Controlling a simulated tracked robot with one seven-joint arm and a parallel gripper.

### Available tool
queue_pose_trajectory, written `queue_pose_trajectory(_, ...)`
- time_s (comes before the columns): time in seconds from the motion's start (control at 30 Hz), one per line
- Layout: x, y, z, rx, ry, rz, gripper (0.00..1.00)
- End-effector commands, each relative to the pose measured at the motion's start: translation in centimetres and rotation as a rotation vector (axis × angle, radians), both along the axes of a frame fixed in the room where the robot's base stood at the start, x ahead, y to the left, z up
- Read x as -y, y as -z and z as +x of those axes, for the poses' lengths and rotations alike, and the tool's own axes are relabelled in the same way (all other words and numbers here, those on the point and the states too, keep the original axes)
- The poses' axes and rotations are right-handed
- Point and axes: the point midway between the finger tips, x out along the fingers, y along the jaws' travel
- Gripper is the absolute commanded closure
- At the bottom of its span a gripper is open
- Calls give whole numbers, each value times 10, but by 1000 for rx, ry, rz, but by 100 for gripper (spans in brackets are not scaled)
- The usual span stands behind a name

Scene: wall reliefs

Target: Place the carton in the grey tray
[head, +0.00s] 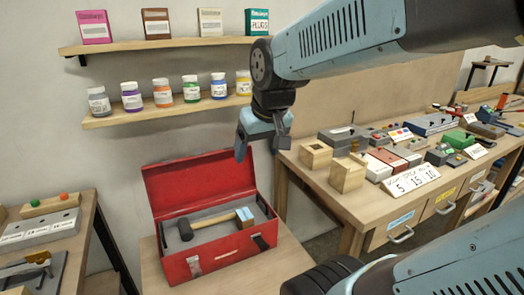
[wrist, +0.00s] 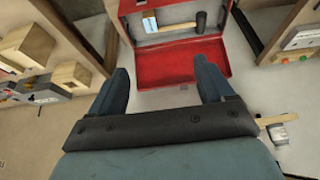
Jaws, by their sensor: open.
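An open red toolbox (head: 215,255) stands on a wooden table and holds the grey tray (head: 202,215). A dark-headed hammer (head: 185,230) lies in the tray. A small white-and-blue box-like thing (head: 245,216) is at the handle end of the hammer; it also shows in the wrist view (wrist: 150,21). I cannot tell whether it is the carton. Several upright cartons, pink (head: 94,27), brown (head: 156,23), pale (head: 210,22) and green (head: 257,22), stand on the top shelf. My gripper (head: 262,147) is open above the toolbox, with nothing between its fingers in the wrist view (wrist: 160,80).
A lower shelf (head: 165,111) holds several labelled jars. A workbench (head: 365,205) on the right carries wooden blocks, small boxes and a number sign (head: 412,181). Another bench (head: 45,240) stands at the left. The toolbox lid (head: 200,183) stands raised behind the tray.

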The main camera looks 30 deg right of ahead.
Motion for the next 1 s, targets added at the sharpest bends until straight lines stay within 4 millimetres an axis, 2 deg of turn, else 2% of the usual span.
queue_pose_trajectory(0.1, -2, -11, -25, 38, 1, -4, 19)
queue_pose_trajectory(0.33, -6, -18, -53, 73, 5, -7, 19)
queue_pose_trajectory(1.0, -5, -18, -56, 77, 5, -7, 19)
